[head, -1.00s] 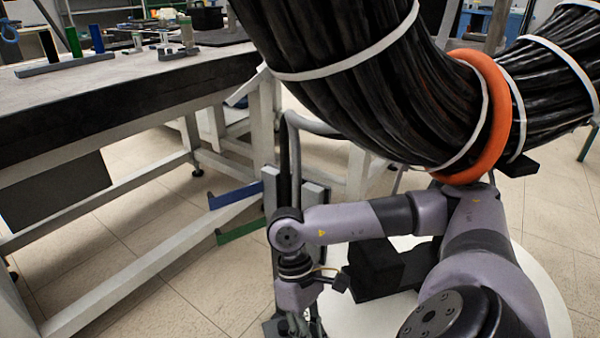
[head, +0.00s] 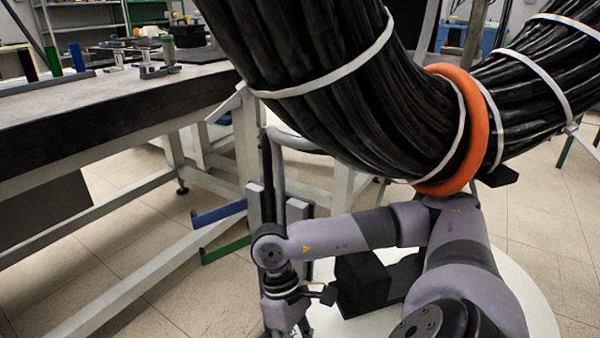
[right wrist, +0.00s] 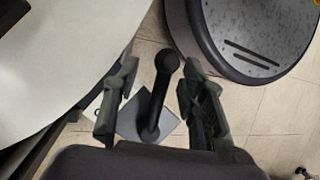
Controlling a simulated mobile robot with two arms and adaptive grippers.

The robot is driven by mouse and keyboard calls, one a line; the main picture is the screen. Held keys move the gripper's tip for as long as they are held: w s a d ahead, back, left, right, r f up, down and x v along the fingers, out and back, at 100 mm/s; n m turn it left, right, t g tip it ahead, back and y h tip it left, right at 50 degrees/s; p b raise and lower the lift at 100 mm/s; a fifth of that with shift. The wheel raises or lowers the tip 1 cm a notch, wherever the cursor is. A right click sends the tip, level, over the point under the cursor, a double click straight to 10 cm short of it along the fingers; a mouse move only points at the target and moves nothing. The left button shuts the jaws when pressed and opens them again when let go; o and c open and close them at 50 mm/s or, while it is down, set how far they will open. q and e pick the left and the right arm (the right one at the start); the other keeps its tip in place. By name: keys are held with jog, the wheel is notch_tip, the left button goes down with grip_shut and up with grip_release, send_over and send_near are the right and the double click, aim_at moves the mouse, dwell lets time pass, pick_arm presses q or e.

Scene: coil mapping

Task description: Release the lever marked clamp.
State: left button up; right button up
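A black lever with a round knob (right wrist: 167,63) rises from a grey plate (right wrist: 128,127) in the right wrist view. My right gripper (right wrist: 160,80) is open, with one finger on each side of this lever; contact is not clear. In the head view, my right gripper's wrist hangs at the bottom edge and its fingers are mostly cut off. A blue bar (head: 218,213) and a green bar (head: 225,250) stick out left from the upright stand (head: 256,205), beyond my right arm. No clamp marking is readable on any of them. My left gripper is not in view.
A thick black cable bundle (head: 330,85) with an orange ring (head: 483,130) hangs above my right arm. A table (head: 110,105) with small items stands on the left. A pale round surface (right wrist: 50,65) and a dark round base (right wrist: 225,45) flank the lever. Tiled floor shows between.

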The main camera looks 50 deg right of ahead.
jog(key=shift+a, duration=0.1)
jog(key=shift+w+r, duration=0.2)
jog(key=shift+r, duration=0.1)
jog(key=v, duration=1.1)
jog(key=shift+r, duration=0.15)
